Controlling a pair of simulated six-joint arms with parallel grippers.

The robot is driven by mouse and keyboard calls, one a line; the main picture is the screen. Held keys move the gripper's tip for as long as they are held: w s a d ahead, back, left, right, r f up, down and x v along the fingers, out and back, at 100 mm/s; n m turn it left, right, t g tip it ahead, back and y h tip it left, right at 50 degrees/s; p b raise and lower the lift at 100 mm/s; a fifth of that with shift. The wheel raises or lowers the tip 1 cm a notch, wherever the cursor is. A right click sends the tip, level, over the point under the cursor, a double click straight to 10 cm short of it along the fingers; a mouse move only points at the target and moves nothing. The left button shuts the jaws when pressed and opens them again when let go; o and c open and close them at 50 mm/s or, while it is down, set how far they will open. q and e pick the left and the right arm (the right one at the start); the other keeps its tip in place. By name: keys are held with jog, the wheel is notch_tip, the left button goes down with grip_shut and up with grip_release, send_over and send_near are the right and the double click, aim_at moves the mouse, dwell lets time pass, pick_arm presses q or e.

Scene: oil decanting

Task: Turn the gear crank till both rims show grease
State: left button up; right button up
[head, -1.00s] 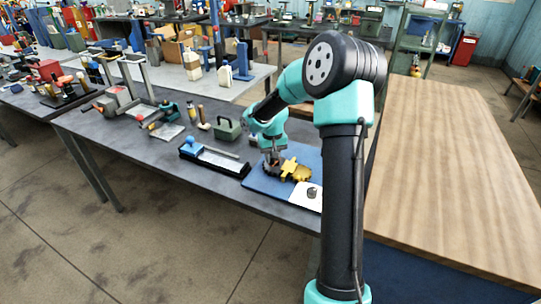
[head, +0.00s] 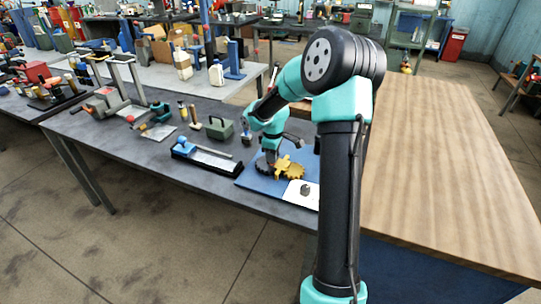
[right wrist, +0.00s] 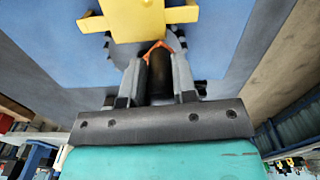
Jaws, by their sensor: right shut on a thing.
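A gear set sits on a blue board (head: 250,182) at the table's front edge in the head view. It has a dark gear, a brass gear (head: 296,172) and a yellow bridge piece (head: 283,164) across them. My right gripper (head: 269,157) is down over the dark gear. In the right wrist view my right gripper (right wrist: 159,75) is shut on the black crank handle (right wrist: 160,78), with a grey gear (right wrist: 205,45) and the yellow bridge piece (right wrist: 125,17) beyond. An orange part (right wrist: 168,43) shows by the fingertips. Grease on the rims cannot be made out. My left gripper is out of view.
A white plate with a small dark piece (head: 305,189) lies at the board's right front corner. A black tray (head: 207,161) with a blue-handled tool and a green box (head: 219,128) stand to the left. A bare wooden tabletop (head: 440,180) is at the right.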

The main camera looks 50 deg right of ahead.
jog(key=n, duration=0.2)
jog(key=d+n, duration=0.1)
jog(key=n, duration=0.1)
jog(key=shift+s+d+n, duration=0.15)
jog(key=shift+n, duration=0.15)
jog(key=shift+d+n, duration=0.3)
jog(key=shift+n, duration=0.85)
jog(key=shift+d+n, duration=0.3)
jog(key=shift+n, duration=0.85)
jog(key=o, duration=0.9)
jog(key=shift+r, duration=0.1)
notch_tip(320, 180, up, 17)
jog(key=shift+r, duration=0.15)
